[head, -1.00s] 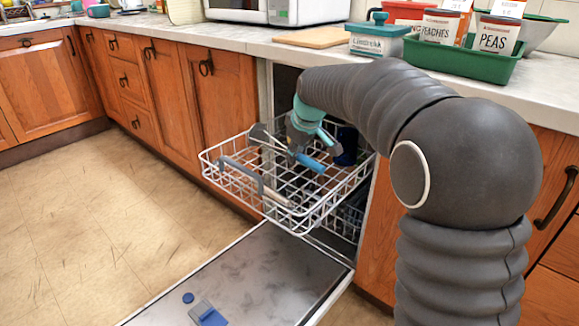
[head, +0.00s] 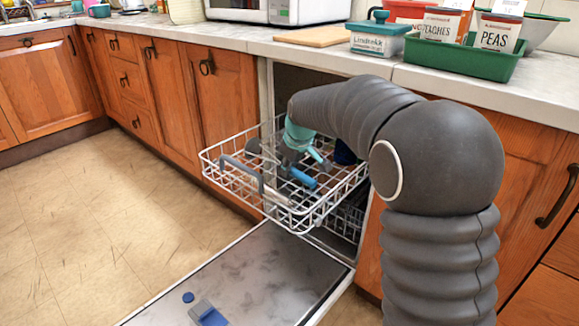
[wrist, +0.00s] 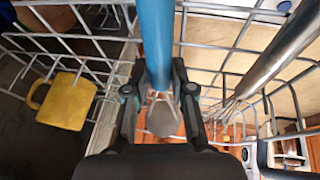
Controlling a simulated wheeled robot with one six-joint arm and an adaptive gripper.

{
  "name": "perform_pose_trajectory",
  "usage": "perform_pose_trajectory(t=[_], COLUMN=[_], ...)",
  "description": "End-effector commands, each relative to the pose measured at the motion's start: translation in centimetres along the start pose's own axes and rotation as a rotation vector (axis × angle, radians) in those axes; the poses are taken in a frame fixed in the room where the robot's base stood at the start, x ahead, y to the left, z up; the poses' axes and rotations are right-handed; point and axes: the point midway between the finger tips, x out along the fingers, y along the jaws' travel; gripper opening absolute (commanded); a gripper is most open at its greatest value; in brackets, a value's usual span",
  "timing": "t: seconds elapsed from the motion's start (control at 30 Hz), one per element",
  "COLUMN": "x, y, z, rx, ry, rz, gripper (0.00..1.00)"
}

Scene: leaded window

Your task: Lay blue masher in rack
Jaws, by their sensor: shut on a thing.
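The blue masher (head: 303,178) has a blue handle that shows low in the upper rack in the head view. My gripper (head: 298,153), teal and dark grey, is over the rack. In the wrist view, my gripper (wrist: 157,92) is shut on the blue handle (wrist: 157,40), with one finger on each side. The masher's head is hard to make out. The white wire rack (head: 330,206) is pulled out of the dishwasher. I cannot tell whether the masher touches the rack wires.
A metal whisk (wrist: 275,60) lies to the right in the wrist view. A yellow mug (wrist: 66,101) shows at left beyond the wires. A dark blue cup (head: 345,153) stands at the rack's back right. The dishwasher door (head: 250,275) lies open below.

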Motion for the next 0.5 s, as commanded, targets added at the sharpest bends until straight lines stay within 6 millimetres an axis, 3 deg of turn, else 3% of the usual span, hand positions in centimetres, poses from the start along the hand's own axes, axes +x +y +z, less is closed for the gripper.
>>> perform_pose_trajectory(t=[0.03, 0.1, 0.5], x=[0.07, 0.05, -0.51], y=[-0.02, -0.01, 0.08], z=[0.03, 0.02, -0.15], rx=[0.000, 0.000, 0.000], ry=[0.000, 0.000, 0.001], rz=[0.000, 0.000, 0.001], gripper=[0.31, 0.48, 0.48])
